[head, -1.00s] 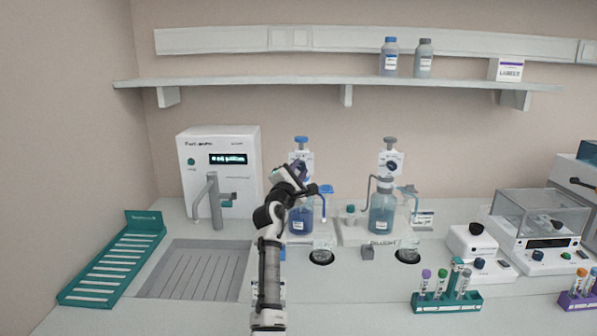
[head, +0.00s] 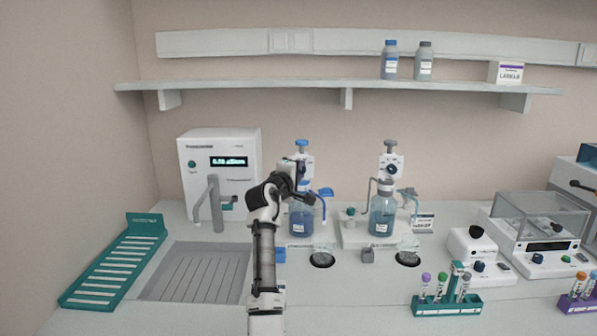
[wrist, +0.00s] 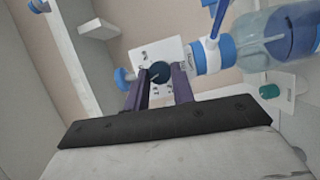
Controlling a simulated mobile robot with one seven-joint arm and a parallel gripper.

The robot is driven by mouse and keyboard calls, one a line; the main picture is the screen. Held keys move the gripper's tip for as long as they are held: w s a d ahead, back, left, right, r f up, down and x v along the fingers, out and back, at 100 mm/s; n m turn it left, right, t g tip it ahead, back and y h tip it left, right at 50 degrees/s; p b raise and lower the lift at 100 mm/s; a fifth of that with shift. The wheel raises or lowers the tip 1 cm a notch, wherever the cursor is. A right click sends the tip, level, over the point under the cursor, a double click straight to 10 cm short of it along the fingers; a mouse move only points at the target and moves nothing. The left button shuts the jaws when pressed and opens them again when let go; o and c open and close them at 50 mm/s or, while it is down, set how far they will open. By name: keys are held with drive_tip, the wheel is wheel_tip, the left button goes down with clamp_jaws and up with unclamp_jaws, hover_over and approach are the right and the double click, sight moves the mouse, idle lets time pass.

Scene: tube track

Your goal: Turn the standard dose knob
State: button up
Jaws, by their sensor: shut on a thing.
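The dose knob (wrist: 159,72) is a small dark blue round knob on a white plate (wrist: 172,56) of the left dispenser. My gripper (wrist: 157,83) has its two purple fingers on either side of the knob and is shut on it. In the head view my gripper (head: 298,172) is at the white head of the left dispenser, above its blue bottle (head: 301,219), and the knob is mostly hidden there. The bottle lies sideways in the wrist view (wrist: 285,38), with a blue collar and a blue spout arm.
A similar dispenser with a grey cap (head: 390,145) and dark knob stands to the right. A white instrument (head: 196,165) with a display is at the left. A teal rack (head: 115,262) and grey drain tray (head: 195,272) lie in front. A tube rack (head: 445,307) is at front right.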

drive_tip(key=shift+d+r+m+g+y+p, duration=0.1)
drive_tip(key=shift+m+g+y+p, duration=0.3)
drive_tip(key=shift+m, duration=0.65)
drive_tip(key=shift+a+r+m+g+y+p, duration=0.1)
drive_tip(key=shift+m+g+y+p, duration=0.2)
drive_tip(key=shift+m, duration=0.8)
drive_tip(key=shift+d+r+m+g+y+p, duration=0.1)
drive_tip(key=shift+m+g+y+p, duration=0.3)
drive_tip(key=shift+m, duration=0.65)
drive_tip(key=o, duration=1)
drive_tip(key=b+v, duration=0.5)
drive_tip(key=v, duration=0.8)
drive_tip(key=shift+s+r, duration=0.1)
drive_tip(key=shift+s, duration=0.3)
